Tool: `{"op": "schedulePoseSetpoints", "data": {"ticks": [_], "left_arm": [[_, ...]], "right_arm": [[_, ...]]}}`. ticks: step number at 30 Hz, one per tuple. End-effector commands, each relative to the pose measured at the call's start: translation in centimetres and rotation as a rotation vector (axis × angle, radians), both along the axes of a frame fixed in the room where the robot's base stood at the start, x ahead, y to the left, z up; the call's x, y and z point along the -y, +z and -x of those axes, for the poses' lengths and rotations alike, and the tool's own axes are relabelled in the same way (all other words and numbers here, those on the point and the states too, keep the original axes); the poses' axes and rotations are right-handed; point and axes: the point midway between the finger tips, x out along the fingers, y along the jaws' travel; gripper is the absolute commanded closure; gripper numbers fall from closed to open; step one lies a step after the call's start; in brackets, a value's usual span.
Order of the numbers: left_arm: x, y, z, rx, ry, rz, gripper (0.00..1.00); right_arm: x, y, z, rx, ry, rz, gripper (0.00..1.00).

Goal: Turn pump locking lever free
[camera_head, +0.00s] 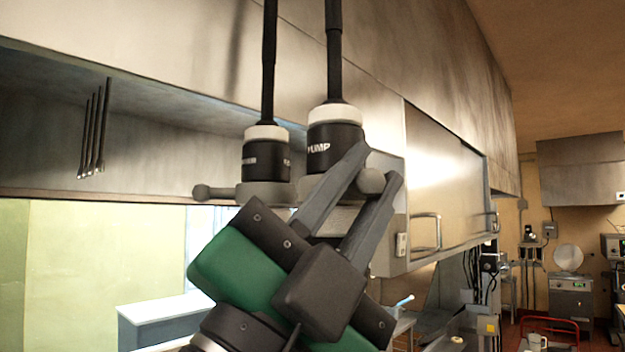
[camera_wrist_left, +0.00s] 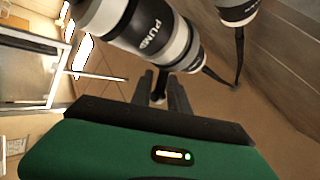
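The pump connector (camera_head: 334,140) is a black cylinder with white rings and the word PUMP, hanging on a black hose below the hood. It also shows in the left wrist view (camera_wrist_left: 150,35). Its grey locking lever (camera_head: 371,182) has a ball end and points right in the head view. My left gripper (camera_head: 373,168), with a green body, comes from below; its two grey fingers are on either side of the ball end and look close against it. The left wrist view also shows the lever end (camera_wrist_left: 158,97) between the fingers. My right gripper is not in view.
A second connector (camera_head: 266,152) with its own ball-ended lever (camera_head: 205,192) hangs just left of the pump one. A steel hood (camera_head: 190,50) and a cabinet with handles (camera_head: 440,170) stand close behind. Several thin dark rods (camera_head: 95,130) hang at the left.

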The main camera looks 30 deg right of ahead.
Motion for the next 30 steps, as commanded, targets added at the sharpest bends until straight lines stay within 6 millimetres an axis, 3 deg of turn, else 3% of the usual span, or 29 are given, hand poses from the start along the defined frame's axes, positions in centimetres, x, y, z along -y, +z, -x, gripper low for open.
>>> {"op": "schedulePoseSetpoints", "data": {"ticks": [4,30], "left_arm": [[0.10,-0.10,0.01,0.000,-0.001,-0.003,1.00],[-0.05,-0.24,-0.05,-0.002,0.002,-0.005,1.00]], "right_arm": [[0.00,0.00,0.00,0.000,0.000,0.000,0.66],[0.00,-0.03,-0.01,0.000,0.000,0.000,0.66]]}}
